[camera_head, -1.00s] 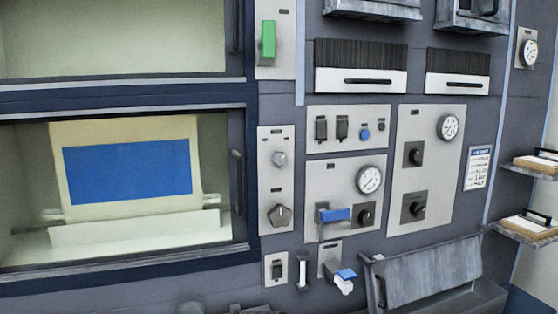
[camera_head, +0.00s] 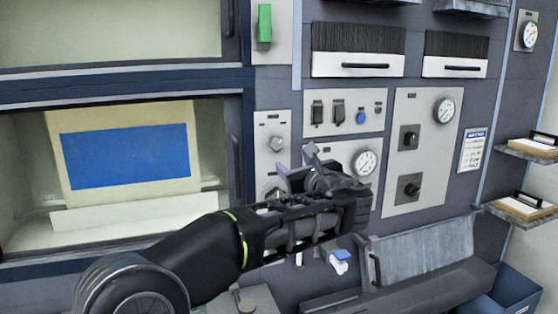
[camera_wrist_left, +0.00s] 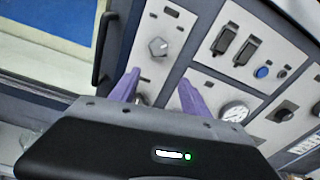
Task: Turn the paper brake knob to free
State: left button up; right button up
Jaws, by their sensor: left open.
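A narrow light plate right of the window carries two grey knobs. The upper knob (camera_head: 277,143) shows clear, also in the left wrist view (camera_wrist_left: 158,47). The lower knob (camera_head: 272,193) is mostly hidden behind my left gripper (camera_head: 296,161). The labels are too small to tell which is the paper brake knob. In the left wrist view my gripper's purple fingers (camera_wrist_left: 159,78) are spread and empty, pointing at the plate below the upper knob. I see no contact with either knob. My right gripper is not in view.
A window with a dark handle (camera_head: 235,163) is just left of the plate. To the right are black switches (camera_head: 338,111), a blue button (camera_head: 361,118) and a gauge (camera_head: 364,163). A blue-topped lever (camera_head: 341,256) and a grey metal trough (camera_head: 425,265) are lower down.

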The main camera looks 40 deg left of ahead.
aim_at(277, 143)
pick_arm(q)
jog(key=r, duration=0.2)
jog(key=s+r+y, duration=0.1)
jog(key=shift+a, duration=0.4)
jog(key=shift+a, duration=0.1)
jog(key=p+x, duration=0.2)
jog(key=x, duration=0.4)
jog(key=shift+w+a+p, duration=0.15)
jog(key=shift+p, duration=0.15)
jog(key=shift+w+a, duration=0.4)
jog(key=shift+a, duration=0.1)
grip_shut()
